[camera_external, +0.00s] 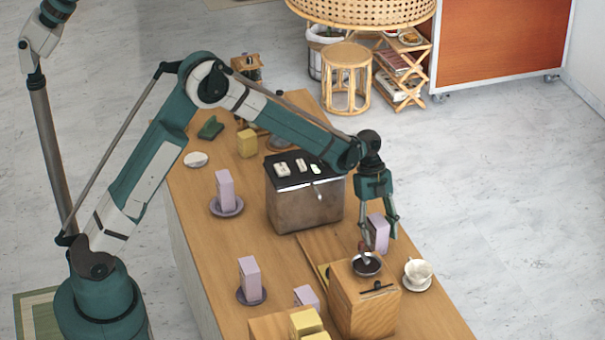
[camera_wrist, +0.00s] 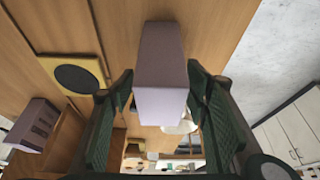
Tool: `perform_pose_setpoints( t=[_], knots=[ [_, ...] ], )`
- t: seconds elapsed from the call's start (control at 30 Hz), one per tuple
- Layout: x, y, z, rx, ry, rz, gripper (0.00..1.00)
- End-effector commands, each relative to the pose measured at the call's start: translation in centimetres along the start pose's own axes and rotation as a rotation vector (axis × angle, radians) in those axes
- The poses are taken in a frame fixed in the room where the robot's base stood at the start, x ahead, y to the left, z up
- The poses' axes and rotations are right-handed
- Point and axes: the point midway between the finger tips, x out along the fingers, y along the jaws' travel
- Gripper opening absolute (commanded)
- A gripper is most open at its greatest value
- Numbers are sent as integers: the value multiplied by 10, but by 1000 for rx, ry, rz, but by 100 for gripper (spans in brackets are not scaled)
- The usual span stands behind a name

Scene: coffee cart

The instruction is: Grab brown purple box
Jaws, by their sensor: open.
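A pale purple box (camera_external: 379,233) stands upright near the right edge of the wooden counter, behind the wooden grinder box. My gripper (camera_external: 382,222) is above and around it, pointing down. In the wrist view the purple box (camera_wrist: 160,70), with a darker brownish-purple face, lies between my two open fingers (camera_wrist: 160,103). A gap shows on the left side; the right finger is close, and I cannot tell if it touches. Other purple boxes stand on the counter: one on a saucer (camera_external: 225,190), one on another saucer (camera_external: 249,278), and one at the front (camera_external: 307,297).
The wooden grinder box (camera_external: 365,305) with a dark round top stands just in front of my gripper. A white cup (camera_external: 418,272) on a saucer is to its right. A brown metal case (camera_external: 304,205) stands behind left. Yellow boxes (camera_external: 306,321) are at the front.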

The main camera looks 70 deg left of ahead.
Motion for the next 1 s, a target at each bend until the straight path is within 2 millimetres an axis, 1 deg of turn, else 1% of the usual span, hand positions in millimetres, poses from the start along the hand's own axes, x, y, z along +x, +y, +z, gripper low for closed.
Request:
perform_pose_setpoints(
  t=[0.13,0.3,0.87,1.0],
  knots=[
    [17,0,-1,0,0,0,46],
    [27,0,0,-1,0,0,46],
    [27,0,0,-1,0,0,46],
    [27,0,0,-1,0,0,28]
  ],
)
